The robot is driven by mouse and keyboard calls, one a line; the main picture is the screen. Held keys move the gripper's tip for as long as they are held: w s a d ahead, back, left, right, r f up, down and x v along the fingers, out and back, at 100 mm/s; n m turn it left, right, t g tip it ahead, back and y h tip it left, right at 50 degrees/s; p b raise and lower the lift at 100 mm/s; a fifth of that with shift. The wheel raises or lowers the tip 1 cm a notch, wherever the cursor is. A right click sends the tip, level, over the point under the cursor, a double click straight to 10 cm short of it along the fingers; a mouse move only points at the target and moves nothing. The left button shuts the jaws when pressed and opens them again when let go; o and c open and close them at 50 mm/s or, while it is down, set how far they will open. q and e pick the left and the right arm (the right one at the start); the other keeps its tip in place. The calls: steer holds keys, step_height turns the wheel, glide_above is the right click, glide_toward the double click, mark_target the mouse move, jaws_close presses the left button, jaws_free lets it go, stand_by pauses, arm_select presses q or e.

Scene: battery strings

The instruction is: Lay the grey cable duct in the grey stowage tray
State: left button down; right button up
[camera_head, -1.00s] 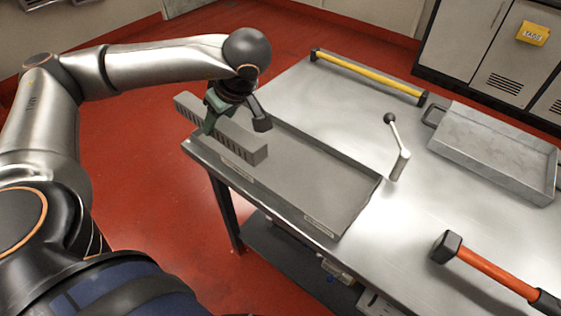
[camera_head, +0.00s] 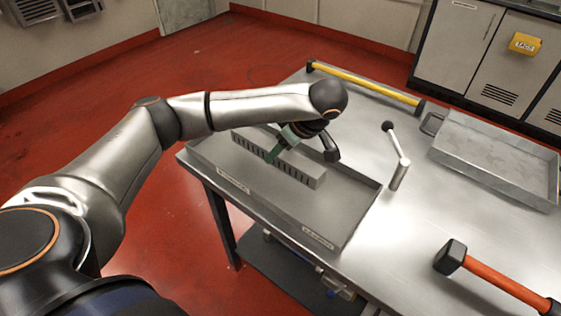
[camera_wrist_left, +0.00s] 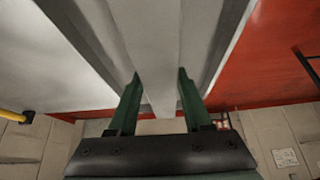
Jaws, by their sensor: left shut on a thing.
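The grey cable duct (camera_head: 302,172) is a long bar with slots along its side. It lies lengthwise over the grey stowage tray (camera_head: 330,210), a shallow tray at the left end of the steel table. My left gripper (camera_head: 276,153) is shut on the duct with its green fingers, one on each side. In the left wrist view the duct (camera_wrist_left: 155,50) runs between the fingers (camera_wrist_left: 156,92). I cannot tell whether the duct touches the tray floor. My right gripper is not in view.
A black-knobbed lever (camera_head: 400,165) stands just right of the tray. A yellow bar (camera_head: 365,87) runs along the far edge. A metal pan (camera_head: 495,160) is at the right, and an orange-handled tool (camera_head: 500,285) at the lower right. Bare table lies between them.

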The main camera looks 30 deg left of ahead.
mark_target(280, 161)
arm_select(q)
step_height(280, 161, down, 4)
steer(key=shift+w+d+r, duration=0.15)
steer(key=shift+r, duration=0.05)
steer(key=c, duration=0.8)
jaws_free()
steer(key=shift+f, duration=0.1)
steer(key=o, duration=0.5)
